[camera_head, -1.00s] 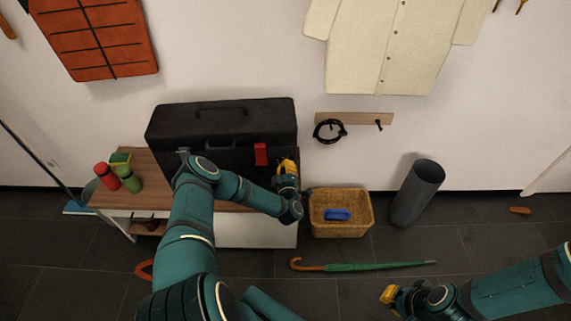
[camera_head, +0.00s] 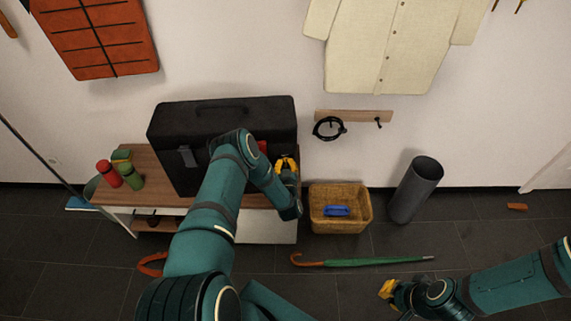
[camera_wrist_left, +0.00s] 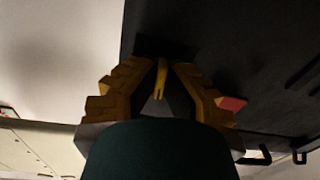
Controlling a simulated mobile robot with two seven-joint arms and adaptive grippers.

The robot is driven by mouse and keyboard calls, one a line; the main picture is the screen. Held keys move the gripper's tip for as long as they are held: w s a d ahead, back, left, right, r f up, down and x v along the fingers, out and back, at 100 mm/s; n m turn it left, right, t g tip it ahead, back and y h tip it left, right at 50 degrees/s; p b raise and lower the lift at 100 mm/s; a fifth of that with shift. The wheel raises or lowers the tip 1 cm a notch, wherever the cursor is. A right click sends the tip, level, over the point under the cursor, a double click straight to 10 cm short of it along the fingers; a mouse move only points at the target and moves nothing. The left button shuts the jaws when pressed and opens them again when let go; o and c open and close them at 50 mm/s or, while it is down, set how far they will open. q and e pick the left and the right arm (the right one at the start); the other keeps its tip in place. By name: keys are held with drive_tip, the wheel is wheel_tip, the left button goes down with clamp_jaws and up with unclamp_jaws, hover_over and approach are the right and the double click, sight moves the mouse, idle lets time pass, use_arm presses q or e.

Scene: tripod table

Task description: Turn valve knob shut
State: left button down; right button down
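I cannot make out a valve knob in either view. My left gripper (camera_head: 286,163), with yellow fingers, is at the right end of the front of a black case (camera_head: 222,109). In the left wrist view its fingers (camera_wrist_left: 161,66) point at the dark surface and lean toward each other; a narrow yellow piece shows between them. Whether they hold anything is unclear. A red piece (camera_head: 262,146) on the case front is partly hidden by my left arm; a red piece (camera_wrist_left: 232,103) also shows beside the right finger. My right gripper (camera_head: 387,290) is low over the floor, its fingers unclear.
The case stands on a wooden-topped bench (camera_head: 140,163), with a red bottle (camera_head: 108,173) and a green bottle (camera_head: 131,177) at left. A wicker basket (camera_head: 340,222) holding a blue item (camera_head: 337,211), a grey cylinder (camera_head: 416,190) and a green umbrella (camera_head: 375,262) are on the floor.

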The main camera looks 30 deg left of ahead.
use_arm(q)
drive_tip(key=shift+w+a+r+m, duration=0.15)
drive_tip(key=shift+r+m, duration=0.1)
drive_tip(key=shift+m, duration=0.45)
drive_tip(key=c, duration=1.1)
unclamp_jaws()
drive_tip(key=shift+f, duration=0.15)
drive_tip(key=v, duration=1.2)
